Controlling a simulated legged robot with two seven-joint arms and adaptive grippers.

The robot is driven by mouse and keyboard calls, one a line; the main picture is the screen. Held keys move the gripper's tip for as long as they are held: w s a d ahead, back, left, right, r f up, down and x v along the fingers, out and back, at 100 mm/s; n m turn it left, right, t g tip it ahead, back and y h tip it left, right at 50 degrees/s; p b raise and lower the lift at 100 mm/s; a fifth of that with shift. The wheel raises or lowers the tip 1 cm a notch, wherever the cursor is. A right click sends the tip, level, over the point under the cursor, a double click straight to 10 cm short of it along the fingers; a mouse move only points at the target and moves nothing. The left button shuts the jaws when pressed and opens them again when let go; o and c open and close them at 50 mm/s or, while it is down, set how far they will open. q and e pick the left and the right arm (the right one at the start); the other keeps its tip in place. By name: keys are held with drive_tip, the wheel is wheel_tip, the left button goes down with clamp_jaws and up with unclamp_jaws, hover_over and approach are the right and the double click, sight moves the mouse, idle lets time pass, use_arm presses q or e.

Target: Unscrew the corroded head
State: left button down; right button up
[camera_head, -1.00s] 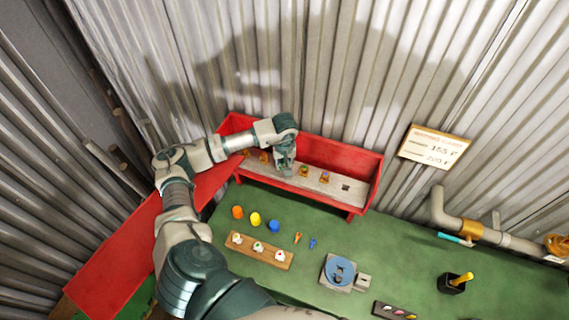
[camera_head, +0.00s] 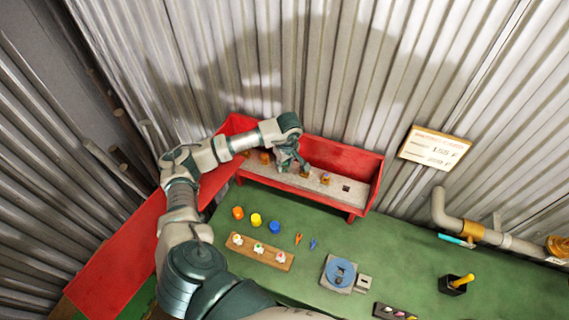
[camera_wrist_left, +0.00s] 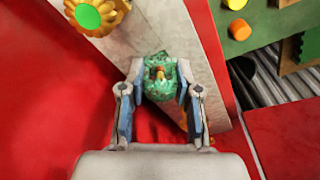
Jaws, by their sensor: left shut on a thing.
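The corroded head (camera_wrist_left: 160,80) is a green, crusted piece with a small yellowish-red spot in its middle, at the edge of the pale grey board in the left wrist view. My left gripper (camera_wrist_left: 160,92) is shut on it, one finger at each side. In the head view, my left gripper (camera_head: 293,166) reaches down onto the grey board (camera_head: 270,173) on the red shelf, and the corroded head is hidden there or too small to tell. A gold head with a green centre (camera_wrist_left: 88,15) sits beside it in the wrist view. My right gripper is not in view.
The red shelf (camera_head: 345,158) has a back wall close behind my gripper. An orange-gold head (camera_head: 325,178) and a dark square hole (camera_head: 346,188) lie right of it. The green table (camera_head: 400,255) holds coloured caps, a blue disc device (camera_head: 340,270) and a black holder (camera_head: 455,285).

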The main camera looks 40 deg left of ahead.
use_arm(q)
drive_tip(key=n, duration=0.5)
drive_tip(key=shift+n+g, duration=0.4)
drive_tip(key=c, duration=0.9)
unclamp_jaws()
drive_tip(key=shift+o, duration=0.3)
